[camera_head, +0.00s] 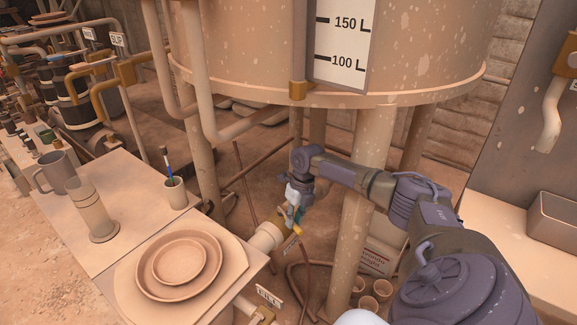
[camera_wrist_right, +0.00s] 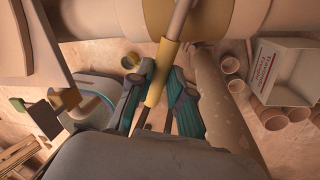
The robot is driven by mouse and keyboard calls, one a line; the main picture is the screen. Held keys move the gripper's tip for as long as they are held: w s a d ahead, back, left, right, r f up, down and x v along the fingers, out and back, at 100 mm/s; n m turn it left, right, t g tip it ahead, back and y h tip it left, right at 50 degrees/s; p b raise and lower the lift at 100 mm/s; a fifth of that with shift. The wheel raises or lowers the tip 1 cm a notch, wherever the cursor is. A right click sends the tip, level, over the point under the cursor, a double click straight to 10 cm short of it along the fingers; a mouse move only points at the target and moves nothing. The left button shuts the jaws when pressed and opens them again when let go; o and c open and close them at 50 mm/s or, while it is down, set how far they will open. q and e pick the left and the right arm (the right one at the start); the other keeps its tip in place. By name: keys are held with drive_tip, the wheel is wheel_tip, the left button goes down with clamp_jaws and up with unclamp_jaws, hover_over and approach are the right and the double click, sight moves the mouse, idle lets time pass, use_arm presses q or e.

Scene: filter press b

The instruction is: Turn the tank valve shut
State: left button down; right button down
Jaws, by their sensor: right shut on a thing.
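The tank (camera_head: 240,50) is a large speckled beige vessel with a litre scale. Below it, the tank valve sits by a pale pipe end (camera_head: 266,236), and its lever (camera_head: 298,231) has a yellow sleeve. My right gripper (camera_head: 294,212) reaches down to this lever. In the right wrist view, the lever's yellow sleeve (camera_wrist_right: 158,75) runs between the two teal-padded fingers of my right gripper (camera_wrist_right: 158,92), which are shut on it. The lever's grey rod leads up to the wide pipe (camera_wrist_right: 215,18). The valve body is partly hidden. My left gripper is not in view.
A bench at left holds stacked round plates (camera_head: 180,260), a grey mug (camera_head: 57,172), a stepped cylinder (camera_head: 92,210) and a cup with a brush (camera_head: 176,192). Tank legs (camera_head: 362,190) stand close to my right arm. Small pots (camera_head: 368,303) and a labelled box (camera_wrist_right: 288,72) are on the floor.

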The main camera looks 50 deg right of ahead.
drive_tip(key=c, duration=1.1)
unclamp_jaws()
wheel_tip(320, 180, up, 10)
drive_tip(key=shift+r, duration=0.1)
